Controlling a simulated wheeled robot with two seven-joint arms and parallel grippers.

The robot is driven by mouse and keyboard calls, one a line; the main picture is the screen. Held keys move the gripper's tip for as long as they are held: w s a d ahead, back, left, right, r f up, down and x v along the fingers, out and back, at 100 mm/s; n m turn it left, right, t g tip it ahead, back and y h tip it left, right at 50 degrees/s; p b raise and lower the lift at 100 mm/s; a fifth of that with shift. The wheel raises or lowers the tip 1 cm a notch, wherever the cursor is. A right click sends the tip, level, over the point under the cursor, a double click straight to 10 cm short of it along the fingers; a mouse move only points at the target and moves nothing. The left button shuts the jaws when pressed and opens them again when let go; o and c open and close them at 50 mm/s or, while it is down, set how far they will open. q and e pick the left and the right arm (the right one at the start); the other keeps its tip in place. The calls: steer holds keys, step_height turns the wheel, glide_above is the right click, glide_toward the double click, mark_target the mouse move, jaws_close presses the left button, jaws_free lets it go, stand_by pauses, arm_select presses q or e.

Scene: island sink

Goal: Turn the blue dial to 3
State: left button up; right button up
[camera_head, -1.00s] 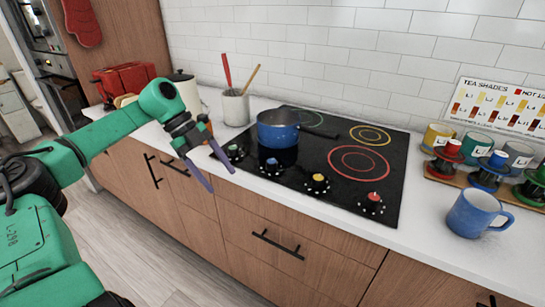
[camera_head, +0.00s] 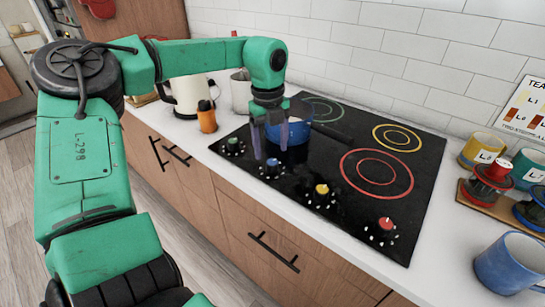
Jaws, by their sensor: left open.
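The blue dial (camera_head: 272,165) is on the front strip of the black cooktop (camera_head: 345,225), second from the left, with white marks around it. The marks are too small to read, so its setting cannot be told. My left gripper (camera_head: 270,149) points down over the cooktop, just above and behind the blue dial in the picture. Its purple fingers are open and apart, with nothing seen between them but the pot behind. I cannot tell that they touch the dial. My right gripper is out of view.
The blue pot (camera_head: 299,134) stands close behind my left fingers. The green (camera_head: 232,144), yellow (camera_head: 322,189) and red (camera_head: 386,223) dials share the front strip. A blue mug (camera_head: 508,264) and a rack of cups are at right. An orange bottle (camera_head: 207,116) stands left of the cooktop.

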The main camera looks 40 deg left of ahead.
mark_target(272, 162)
arm_select(q)
steer(key=f, duration=0.4)
steer(key=shift+w+f, duration=0.25)
steer(key=shift+f, duration=0.1)
steer(key=shift+s+f, duration=0.1)
jaws_close()
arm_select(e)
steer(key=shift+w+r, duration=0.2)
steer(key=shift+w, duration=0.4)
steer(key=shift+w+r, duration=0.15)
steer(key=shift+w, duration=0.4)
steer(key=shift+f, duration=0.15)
